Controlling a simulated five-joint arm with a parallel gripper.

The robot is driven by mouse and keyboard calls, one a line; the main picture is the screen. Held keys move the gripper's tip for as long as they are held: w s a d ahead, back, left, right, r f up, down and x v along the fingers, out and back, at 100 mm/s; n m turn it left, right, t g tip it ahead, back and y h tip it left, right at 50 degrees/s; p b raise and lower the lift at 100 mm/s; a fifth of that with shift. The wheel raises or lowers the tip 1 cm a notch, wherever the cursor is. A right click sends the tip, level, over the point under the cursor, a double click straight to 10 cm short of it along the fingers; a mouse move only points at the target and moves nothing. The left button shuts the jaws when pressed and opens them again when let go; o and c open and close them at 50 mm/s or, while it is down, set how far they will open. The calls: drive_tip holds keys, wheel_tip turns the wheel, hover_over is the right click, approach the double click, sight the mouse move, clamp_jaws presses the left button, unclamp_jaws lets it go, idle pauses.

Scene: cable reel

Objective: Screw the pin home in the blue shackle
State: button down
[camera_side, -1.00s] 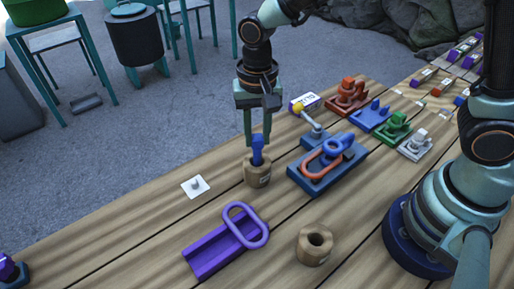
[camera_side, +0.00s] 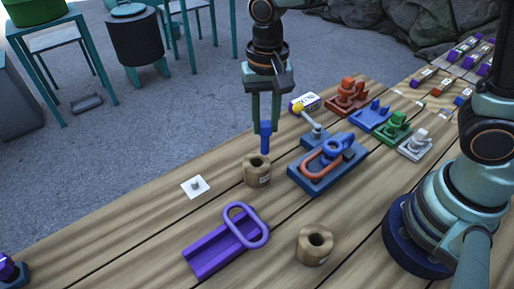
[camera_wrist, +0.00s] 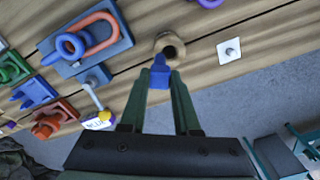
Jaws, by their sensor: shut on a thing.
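My gripper (camera_side: 265,122) is shut on a blue pin (camera_side: 265,138), which hangs upright just above a wooden holder (camera_side: 257,172) with a hole in its top. The pin also shows between the fingers in the wrist view (camera_wrist: 160,72), in front of the holder (camera_wrist: 170,44). The blue shackle (camera_side: 338,146) sits on a dark blue base block (camera_side: 303,182), to the right of my gripper, with an orange-red link (camera_side: 312,174) beside it. In the wrist view the shackle (camera_wrist: 70,45) is at the upper left. The pin's lower tip appears clear of the holder.
A second wooden holder (camera_side: 316,244) stands empty at the front. A purple tray with an oval purple ring (camera_side: 246,224) lies at the front left. A yellow-knobbed lever (camera_side: 298,108) rises behind the base block. Red, blue, green and grey fixtures stand at the back right.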

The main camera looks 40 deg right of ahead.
drive_tip(key=s+d+f, duration=0.1)
drive_tip(key=s+d, duration=0.7)
drive_tip(key=d, duration=0.5)
drive_tip(key=shift+d+f, duration=0.15)
drive_tip(key=shift+f, duration=0.25)
drive_tip(key=shift+s+f, duration=0.15)
drive_tip(key=shift+f, duration=0.95)
idle(1.1)
drive_tip(key=c, duration=1.5)
unclamp_jaws()
clamp_jaws()
